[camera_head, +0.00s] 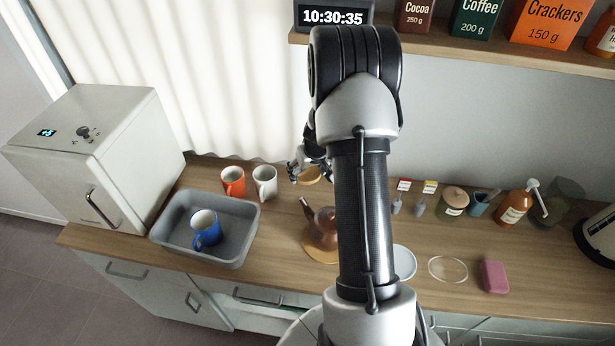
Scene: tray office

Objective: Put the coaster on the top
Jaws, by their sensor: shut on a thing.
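A small round tan coaster (309,176) is at my gripper (311,171), above the counter behind the brown teapot. My gripper is shut on the coaster, its dark fingers at the coaster's sides; my arm hides part of the gripper. A white box-shaped appliance (92,112) with a small display, a knob and a handle stands at the far left. Its flat top is bare apart from the display and knob area. The teapot (322,228) stands on a larger round wooden board (310,251).
A grey tray (238,250) holds a blue mug (207,229). An orange mug (233,181) and a white mug (265,182) stand behind it. Jars, bottles and a pink block (494,276) occupy the right. A shelf (440,47) with boxes hangs above.

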